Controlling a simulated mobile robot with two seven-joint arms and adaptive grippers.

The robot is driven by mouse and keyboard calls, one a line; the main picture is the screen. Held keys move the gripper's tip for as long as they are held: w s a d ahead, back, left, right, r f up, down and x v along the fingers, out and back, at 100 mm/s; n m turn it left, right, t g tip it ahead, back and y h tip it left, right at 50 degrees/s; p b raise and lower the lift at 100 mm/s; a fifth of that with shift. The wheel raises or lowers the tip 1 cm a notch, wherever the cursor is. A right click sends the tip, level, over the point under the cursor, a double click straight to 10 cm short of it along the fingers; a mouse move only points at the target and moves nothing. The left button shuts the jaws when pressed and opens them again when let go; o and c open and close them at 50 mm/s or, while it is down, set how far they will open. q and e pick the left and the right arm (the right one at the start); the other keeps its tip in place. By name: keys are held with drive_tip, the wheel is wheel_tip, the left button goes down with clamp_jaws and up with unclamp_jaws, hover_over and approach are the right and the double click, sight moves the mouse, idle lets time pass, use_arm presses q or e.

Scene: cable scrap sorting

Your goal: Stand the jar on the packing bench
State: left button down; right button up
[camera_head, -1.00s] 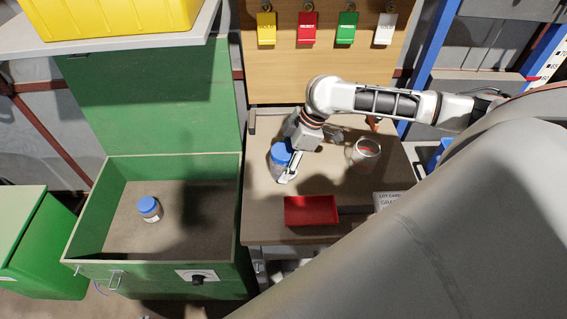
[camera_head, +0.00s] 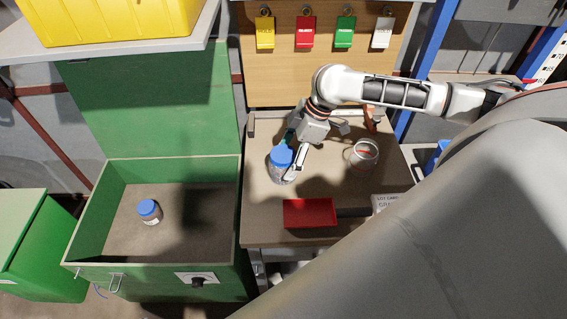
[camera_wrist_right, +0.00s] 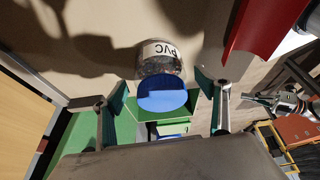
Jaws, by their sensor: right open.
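A clear jar with a blue lid (camera_head: 281,157) stands on the packing bench (camera_head: 262,205), near its left edge. In the right wrist view its label reads PVC and its blue lid (camera_wrist_right: 162,98) faces the gripper. My right gripper (camera_head: 290,158) is open at the jar. In the wrist view one finger is on each side of the jar, with visible gaps. A second blue-lidded jar (camera_head: 150,211) is in the green open-topped bin (camera_head: 84,222) to the left. My left gripper is not in view.
A red tray (camera_head: 310,213) lies in front of the jar. A clear glass container (camera_head: 364,154) stands to the right on the bench, with a lot card (camera_head: 387,203) near the right edge. Coloured tags (camera_head: 305,32) hang on the board behind.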

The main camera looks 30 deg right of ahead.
drive_tip(key=p+v, duration=0.1)
drive_tip(key=v, duration=0.7)
idle(0.4)
